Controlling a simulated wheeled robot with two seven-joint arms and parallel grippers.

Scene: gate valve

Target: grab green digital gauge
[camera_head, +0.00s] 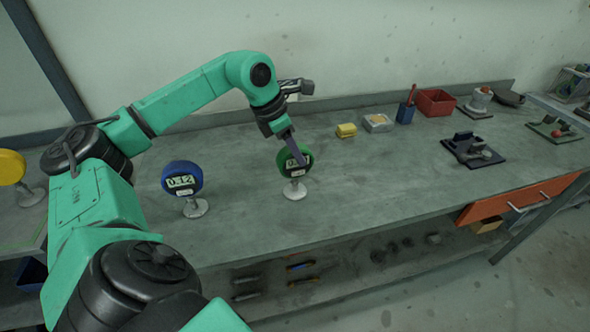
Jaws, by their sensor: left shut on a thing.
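The green digital gauge (284,165) stands upright on its round pale foot on the grey workbench, right of the blue gauge. Its small display is partly hidden by my gripper. My left arm comes in from the left and reaches over the bench. My left gripper (299,160) points down at the green gauge and is shut on it, at the right and upper part of its round head. The foot of the gauge appears to rest on the bench top. My right gripper is not in view.
A blue digital gauge (182,178) stands left of the green one, and a yellow gauge (11,167) is at the far left edge. A yellow block (346,130), a red bin (435,102) and a dark fixture (472,150) lie to the right. The bench front is clear.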

